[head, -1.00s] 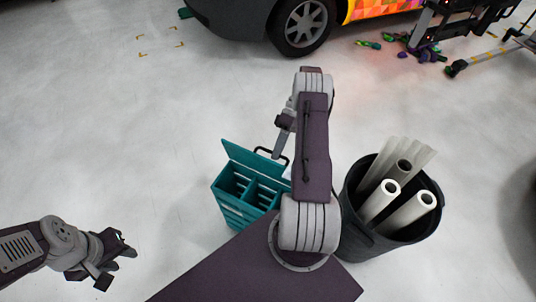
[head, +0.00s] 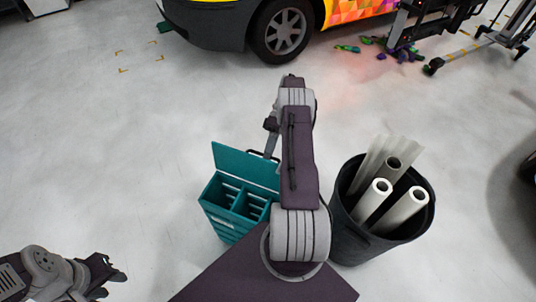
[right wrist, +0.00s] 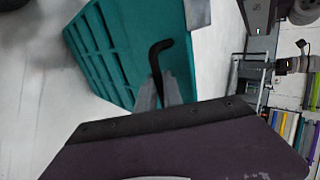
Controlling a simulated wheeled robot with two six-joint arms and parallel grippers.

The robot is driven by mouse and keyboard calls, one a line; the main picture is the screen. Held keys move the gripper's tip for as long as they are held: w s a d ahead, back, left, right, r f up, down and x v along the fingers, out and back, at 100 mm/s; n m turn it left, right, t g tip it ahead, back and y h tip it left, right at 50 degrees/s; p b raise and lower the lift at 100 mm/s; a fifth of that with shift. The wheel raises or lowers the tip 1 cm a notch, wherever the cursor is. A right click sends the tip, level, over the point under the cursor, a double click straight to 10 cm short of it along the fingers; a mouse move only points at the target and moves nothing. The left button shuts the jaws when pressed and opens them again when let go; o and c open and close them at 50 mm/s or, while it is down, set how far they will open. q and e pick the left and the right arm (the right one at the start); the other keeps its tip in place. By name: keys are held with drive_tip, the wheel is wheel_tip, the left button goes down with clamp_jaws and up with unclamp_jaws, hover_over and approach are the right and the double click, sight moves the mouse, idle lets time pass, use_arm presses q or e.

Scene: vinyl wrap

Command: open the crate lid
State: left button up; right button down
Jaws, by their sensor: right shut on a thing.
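The teal crate (head: 222,225) stands on the floor just left of my right arm in the head view. Its lid (head: 240,163) is raised and tilted up at the far side, and the divided inside shows. A black handle (head: 256,152) sticks out at the lid's top edge; it also shows in the right wrist view (right wrist: 156,62). My right gripper (head: 270,153) is shut on this handle, with its fingers (right wrist: 160,93) around it. My arm hides the crate's right part. My left gripper (head: 113,279) is low at the left, away from the crate; its finger gap is unclear.
A dark bin (head: 350,235) with several white rolls (head: 405,208) stands right of my right arm. A vehicle (head: 225,28) is at the back, with coloured scraps (head: 400,52) on the floor beside it. Floor left of the crate is clear.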

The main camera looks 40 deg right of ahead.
drive_tip(key=c, duration=1.5)
unclamp_jaws()
drive_tip(key=shift+f, duration=0.1)
drive_tip(key=shift+r, duration=0.2)
drive_tip(key=s+d+r+p, duration=0.2)
drive_tip(key=s+r+p, duration=0.2)
drive_tip(key=s+r, duration=0.6)
drive_tip(key=shift+s+r, duration=0.35)
drive_tip(key=shift+s, duration=0.35)
drive_tip(key=shift+w, duration=0.1)
